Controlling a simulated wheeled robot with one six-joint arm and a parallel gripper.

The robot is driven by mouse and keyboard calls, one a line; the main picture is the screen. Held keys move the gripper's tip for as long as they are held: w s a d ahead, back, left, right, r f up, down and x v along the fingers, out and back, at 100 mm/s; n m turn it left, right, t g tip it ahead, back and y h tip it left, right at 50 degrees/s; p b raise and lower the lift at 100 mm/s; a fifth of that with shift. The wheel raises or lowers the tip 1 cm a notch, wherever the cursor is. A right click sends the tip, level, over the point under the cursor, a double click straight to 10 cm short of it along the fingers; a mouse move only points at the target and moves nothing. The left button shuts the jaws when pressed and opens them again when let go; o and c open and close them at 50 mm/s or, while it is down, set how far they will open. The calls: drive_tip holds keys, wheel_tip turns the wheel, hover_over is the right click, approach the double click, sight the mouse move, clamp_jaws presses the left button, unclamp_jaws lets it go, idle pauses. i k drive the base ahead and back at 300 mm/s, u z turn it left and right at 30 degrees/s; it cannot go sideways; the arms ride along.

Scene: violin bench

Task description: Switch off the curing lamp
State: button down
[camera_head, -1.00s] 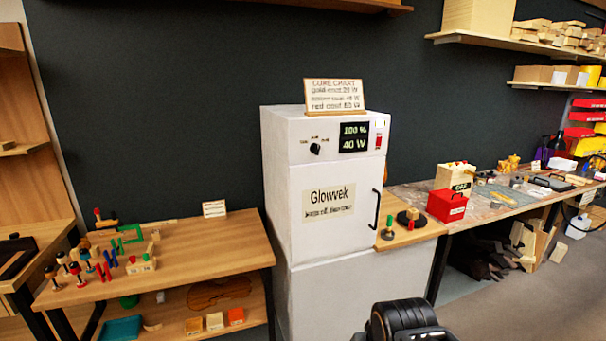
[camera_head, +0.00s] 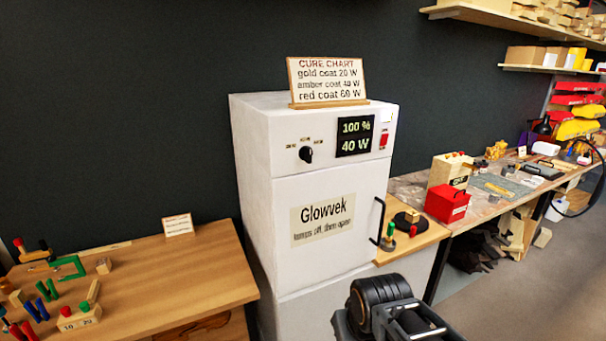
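The curing cabinet (camera_head: 320,262) is a white upright box labelled "Glowvek", with a line below that seems to read "lamps off, then open". Its door looks shut, with a dark handle (camera_head: 378,221) on the right side. Its top panel has a black knob (camera_head: 306,154), a display (camera_head: 355,136) reading "100 %" and "40 W", and a red switch (camera_head: 384,139) at the right. The lamp itself is not visible. My arm (camera_head: 385,308) shows at the bottom centre, in front of the cabinet; I cannot make out the gripper's fingers.
A cure chart (camera_head: 327,80) stands on top of the cabinet. A wooden table (camera_head: 185,268) with clamps and small parts is at left. A long bench with a red box (camera_head: 446,204) is at right. Grey floor (camera_head: 500,305) is clear at lower right.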

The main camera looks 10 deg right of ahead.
sight(384, 140)
drive_tip(key=u, duration=0.05)
drive_tip(key=k, duration=0.5)
drive_tip(key=z, duration=1.4)
drive_tip(key=i, duration=1.1)
drive_tip(key=u, duration=2.1)
